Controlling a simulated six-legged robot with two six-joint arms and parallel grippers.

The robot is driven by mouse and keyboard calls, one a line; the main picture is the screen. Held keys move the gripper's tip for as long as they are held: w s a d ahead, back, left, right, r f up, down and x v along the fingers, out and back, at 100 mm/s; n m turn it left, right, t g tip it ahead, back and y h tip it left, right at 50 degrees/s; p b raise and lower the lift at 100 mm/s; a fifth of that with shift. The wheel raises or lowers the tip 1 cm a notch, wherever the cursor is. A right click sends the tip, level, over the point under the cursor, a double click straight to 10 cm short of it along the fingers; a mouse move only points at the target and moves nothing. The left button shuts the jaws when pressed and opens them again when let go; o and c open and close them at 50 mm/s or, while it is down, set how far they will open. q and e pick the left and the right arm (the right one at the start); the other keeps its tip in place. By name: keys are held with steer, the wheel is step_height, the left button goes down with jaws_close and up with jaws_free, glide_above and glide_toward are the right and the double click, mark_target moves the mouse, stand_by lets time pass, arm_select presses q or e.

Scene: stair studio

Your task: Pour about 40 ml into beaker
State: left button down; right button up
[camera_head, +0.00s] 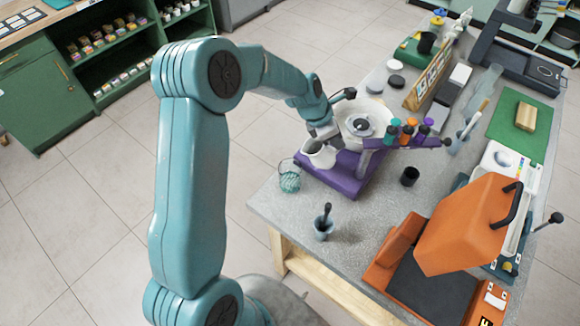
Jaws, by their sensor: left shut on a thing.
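My left arm comes in from the left and reaches over the grey worktop (265,205). Its gripper (322,137) is small and partly hidden by its own wrist. It is shut at a white jug-like vessel (320,157), which looks to be what it holds. The vessel is over the front left of a purple stand (345,183); I cannot tell whether they touch. A greenish, ridged glass-like vessel (290,182) stands near the worktop's left edge. I cannot tell which vessel is the beaker, and no liquid level is readable. My right gripper is out of view.
A white round bowl (376,108) is behind the gripper. Coloured-cap items (410,130) sit to its right. A small cup with a dark tool (323,226) and a black cup (409,176) stand nearer. An orange press-like machine (465,225) fills the right front.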

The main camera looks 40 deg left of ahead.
arm_select(q)
steer(key=shift+w+d+f+g+y, duration=0.3)
steer(key=shift+w+d+f+g, duration=0.05)
steer(key=shift+w+f+g, duration=0.15)
steer(key=w+f+g+y, duration=0.1)
steer(key=g, duration=0.1)
steer(key=w+f+g+y, duration=0.1)
steer(key=shift+d+g+y, duration=0.3)
steer(key=shift+g, duration=0.1)
steer(key=shift+w+f, duration=0.1)
stand_by(0.9)
